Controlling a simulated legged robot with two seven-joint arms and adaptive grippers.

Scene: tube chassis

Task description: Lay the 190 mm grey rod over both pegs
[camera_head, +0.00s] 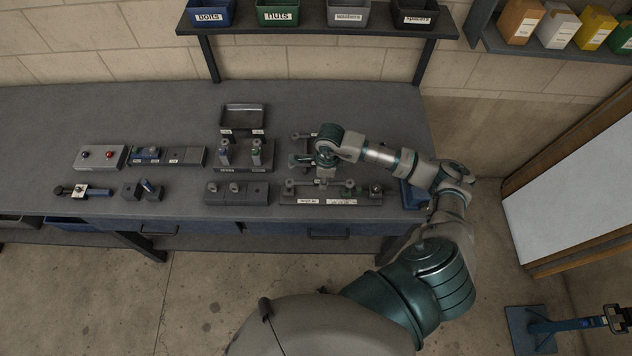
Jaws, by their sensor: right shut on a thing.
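My right gripper (322,176) points down over the front right of the bench, shut on the grey rod (306,183). The rod runs left to right, level with the tops of the pegs. A dark base plate (331,199) with white labels on its front lies below it. A left peg (290,188) and a right peg (349,188) stand on this plate, near the rod's two ends. I cannot tell whether the rod touches them. My wrist hides part of the area behind. My left gripper is not in view.
A small block (237,193) lies left of the base plate. A fixture with two upright posts (244,155) stands behind. A tray (243,117) and other small fixtures (100,157) fill the middle and left. A shelf with bins (278,12) is at the back. The bench's far left is clear.

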